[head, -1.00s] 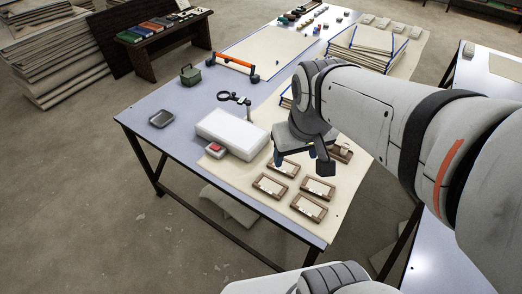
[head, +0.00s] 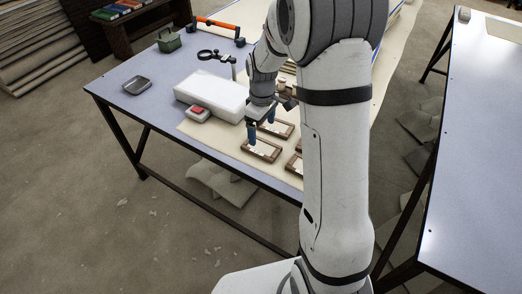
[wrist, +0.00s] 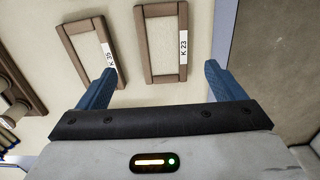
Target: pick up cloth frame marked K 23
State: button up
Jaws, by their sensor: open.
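The cloth frame marked K 23 (wrist: 163,45) is a brown wooden rectangle around pale cloth, lying flat, with a white label on its right side. My gripper (wrist: 160,69) is open and empty, its two blue fingers apart. In the wrist view the K 23 frame lies ahead, between the lines of the fingers. A frame labelled K 35 (wrist: 90,50) lies to its left, partly behind the left fingertip. In the head view my gripper (head: 262,124) is over the frames near the table's front edge. One frame (head: 262,149) is just below it; labels are unreadable there.
A white box (head: 212,93) and a small grey box with a red top (head: 198,112) stand left of my gripper. A magnifier (head: 210,55) is behind them. The table edge is close to the K 23 frame's right. My arm hides other frames.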

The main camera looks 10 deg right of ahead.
aim_at(261, 146)
jog(key=f, duration=0.7)
jog(key=shift+s+a, duration=0.15)
jog(key=shift+s, duration=0.05)
jog(key=shift+c, duration=0.2)
jog(key=c, duration=1)
